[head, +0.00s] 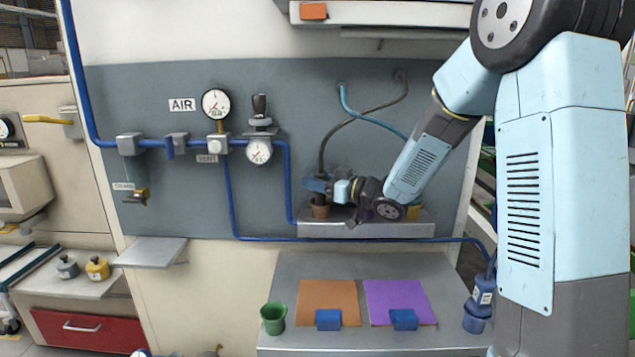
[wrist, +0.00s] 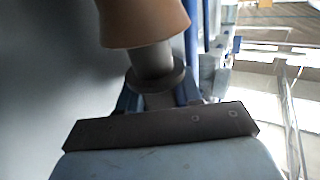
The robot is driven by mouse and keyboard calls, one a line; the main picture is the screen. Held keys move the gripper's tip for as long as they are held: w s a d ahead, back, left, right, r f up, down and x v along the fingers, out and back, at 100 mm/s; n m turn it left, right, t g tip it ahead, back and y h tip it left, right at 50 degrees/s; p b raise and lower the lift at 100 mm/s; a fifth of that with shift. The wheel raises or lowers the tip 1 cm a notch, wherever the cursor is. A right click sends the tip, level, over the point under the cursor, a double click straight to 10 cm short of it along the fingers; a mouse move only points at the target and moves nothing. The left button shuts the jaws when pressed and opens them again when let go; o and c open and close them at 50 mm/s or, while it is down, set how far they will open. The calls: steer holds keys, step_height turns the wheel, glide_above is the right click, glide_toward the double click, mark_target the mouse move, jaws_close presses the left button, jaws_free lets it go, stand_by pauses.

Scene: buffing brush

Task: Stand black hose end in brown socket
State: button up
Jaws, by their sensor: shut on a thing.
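The black hose (head: 321,150) loops from the wall panel down to my gripper (head: 318,184), which stands just above the brown socket (head: 320,209) at the left end of the grey shelf. My gripper is shut on the dark hose end (wrist: 153,68), just behind its round collar in the wrist view. There the brown socket (wrist: 142,22) fills the top. The hose end's tip passes out of sight behind the socket's rim, in line with its mouth. How deep it sits is hidden. My gripper also shows in the wrist view (wrist: 158,100).
A teal hose (head: 372,120) hangs close behind my arm. Blue pipe (head: 290,185) runs left of the shelf. A lower bench (head: 400,269) holds orange and purple mats.

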steer(key=shift+f, duration=0.25)
steer(key=shift+f, duration=0.35)
steer(key=shift+f, duration=0.1)
steer(key=o, duration=1.2)
steer(key=shift+d, duration=0.1)
